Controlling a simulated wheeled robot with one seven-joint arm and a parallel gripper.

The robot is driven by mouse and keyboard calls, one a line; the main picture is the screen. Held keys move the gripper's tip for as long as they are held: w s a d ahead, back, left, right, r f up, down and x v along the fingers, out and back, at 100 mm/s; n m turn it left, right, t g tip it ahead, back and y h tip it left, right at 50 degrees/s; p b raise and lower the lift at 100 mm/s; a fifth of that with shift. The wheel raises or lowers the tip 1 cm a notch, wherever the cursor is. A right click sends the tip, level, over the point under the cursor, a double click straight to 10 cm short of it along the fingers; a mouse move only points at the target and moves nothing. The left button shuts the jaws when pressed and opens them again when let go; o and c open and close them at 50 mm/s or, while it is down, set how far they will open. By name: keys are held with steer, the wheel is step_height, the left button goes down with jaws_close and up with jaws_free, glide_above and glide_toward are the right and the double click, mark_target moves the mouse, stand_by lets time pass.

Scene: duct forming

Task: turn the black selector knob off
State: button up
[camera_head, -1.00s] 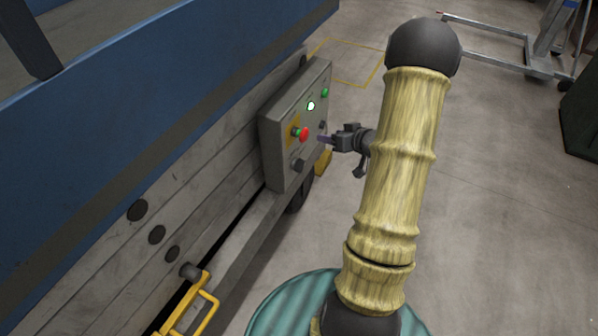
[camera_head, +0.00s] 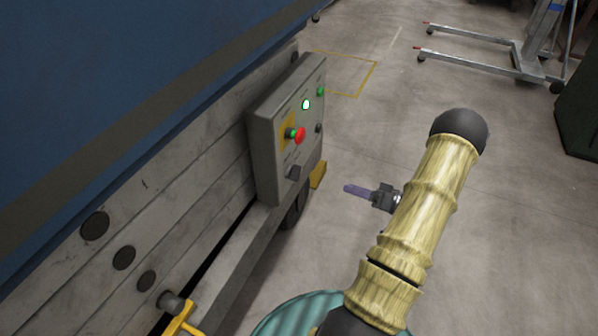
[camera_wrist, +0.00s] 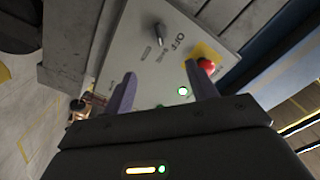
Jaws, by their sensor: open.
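In the wrist view the knob (camera_wrist: 159,34) stands out from the panel beside lettering that reads OFF, beyond my fingertips. My gripper (camera_head: 350,189) is to the right of the box in the head view, apart from it, with its fingers pointing toward it. In the wrist view my gripper (camera_wrist: 162,77) has its two purple fingers spread with nothing held. The knob's exact setting is too small to tell.
A yellow handle (camera_head: 185,320) is at lower left.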

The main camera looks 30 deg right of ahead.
mark_target(299, 170)
steer(key=b+x, duration=0.4)
steer(key=x, duration=1.3)
steer(key=shift+w+a, duration=0.1)
steer(key=shift+a, duration=0.1)
steer(key=c, duration=1)
